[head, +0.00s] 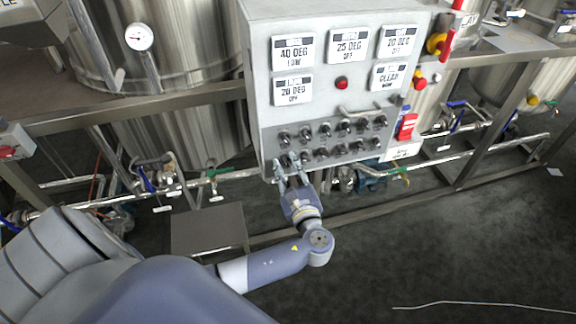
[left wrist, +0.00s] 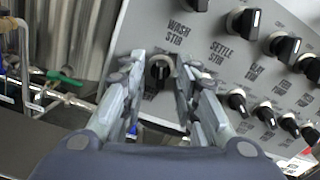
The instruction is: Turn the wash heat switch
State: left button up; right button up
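The grey control panel (head: 262,135) carries two rows of dark rotary switches. In the left wrist view a black switch (left wrist: 158,70) with a pale pointer line sits below the label "WASH STIR" (left wrist: 178,32). My left gripper (head: 283,172) is at the lower left of the panel, by the lower row's left end. In the left wrist view its two fingers (left wrist: 160,90) stand apart on either side of this switch; whether they touch it I cannot tell. Another switch (left wrist: 195,4) is cut by the top edge. I cannot read a wash heat label. My right gripper is not in view.
A handle (head: 360,110) sticks out above the switch rows. Displays, a red button (head: 341,83) and a red switch (head: 407,126) are on the panel. Steel tanks, pipes and a frame rail (head: 150,110) stand behind. The dark floor (head: 430,250) in front is mostly clear.

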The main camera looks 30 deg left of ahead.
pick_arm(q)
grip_shut()
jog(key=shift+n, duration=0.4)
jog(key=n+b, duration=0.3)
jog(key=n, duration=0.1)
jog(key=shift+f+n, duration=0.15)
jog(key=shift+n, duration=0.25)
jog(key=shift+n+b, duration=0.7)
jog(key=shift+n, duration=0.6)
